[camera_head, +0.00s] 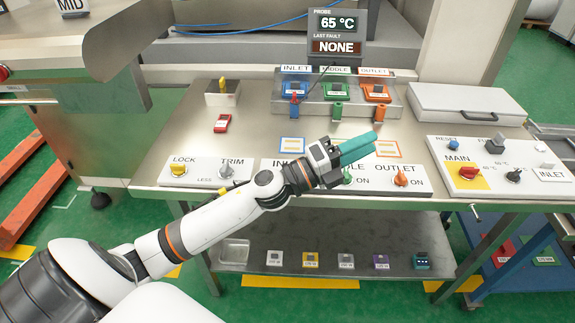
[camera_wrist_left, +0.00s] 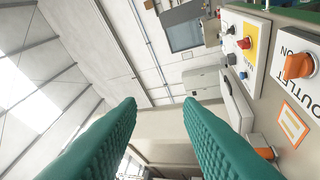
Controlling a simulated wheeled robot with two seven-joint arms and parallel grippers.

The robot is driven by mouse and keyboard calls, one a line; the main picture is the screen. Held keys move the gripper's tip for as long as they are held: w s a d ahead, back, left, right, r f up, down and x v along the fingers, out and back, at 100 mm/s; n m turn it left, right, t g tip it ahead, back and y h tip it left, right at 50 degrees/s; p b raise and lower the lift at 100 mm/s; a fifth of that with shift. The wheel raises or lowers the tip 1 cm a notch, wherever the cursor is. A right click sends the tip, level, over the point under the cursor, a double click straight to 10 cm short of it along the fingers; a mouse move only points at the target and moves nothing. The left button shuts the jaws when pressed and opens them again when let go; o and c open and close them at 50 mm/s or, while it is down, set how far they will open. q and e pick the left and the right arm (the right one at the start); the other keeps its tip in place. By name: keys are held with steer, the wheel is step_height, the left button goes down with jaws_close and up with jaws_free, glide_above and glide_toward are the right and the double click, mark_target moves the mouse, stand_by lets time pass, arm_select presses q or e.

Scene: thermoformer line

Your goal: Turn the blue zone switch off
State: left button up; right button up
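The zone panel (camera_head: 270,165) lies along the table's front edge, with INLET, MIDDLE and OUTLET labels. My left forearm and gripper cross over it and hide the blue inlet switch; no blue switch shows on this panel. The green middle switch (camera_head: 347,175) is partly visible below my gripper. The orange outlet switch (camera_head: 400,178) shows clear to its right and in the left wrist view (camera_wrist_left: 299,66). My left gripper (camera_head: 375,142) has teal fingers pointing right above the panel. In the left wrist view its fingers (camera_wrist_left: 160,101) are apart with nothing between them. My right gripper is not in view.
Behind stand blue (camera_head: 295,89), green (camera_head: 336,91) and orange (camera_head: 376,92) zone units. A display (camera_head: 338,24) reads 65 °C and NONE. A LOCK/TRIM panel (camera_head: 203,180) is left; the MAIN panel (camera_head: 487,180) is right. A grey case (camera_head: 465,98) lies behind it.

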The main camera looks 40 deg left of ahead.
arm_select(q)
steer(key=s+a+f+m+g+y, duration=0.1)
steer(key=s+a+m+g+y, duration=0.1)
steer(key=a+m+g+y, duration=0.6)
steer(key=s+a+f+m+g+y, duration=0.1)
steer(key=a+f+m+g, duration=0.1)
steer(key=a+m+g, duration=0.75)
steer(key=f+p, duration=0.1)
steer(key=f, duration=0.2)
steer(key=w+f+m+t+p, duration=0.1)
steer(key=f, duration=0.2)
steer(key=w+f+t+p, duration=0.1)
steer(key=f+p, duration=0.1)
steer(key=f, duration=0.1)
steer(key=shift+d+f+m+t, duration=0.25)
steer(key=shift+d+f+m, duration=0.05)
steer(key=shift+d+m, duration=0.1)
steer(key=shift+d+f, duration=0.15)
steer(key=shift+f, duration=0.35)
steer(key=shift+c, duration=0.2)
jaws_close()
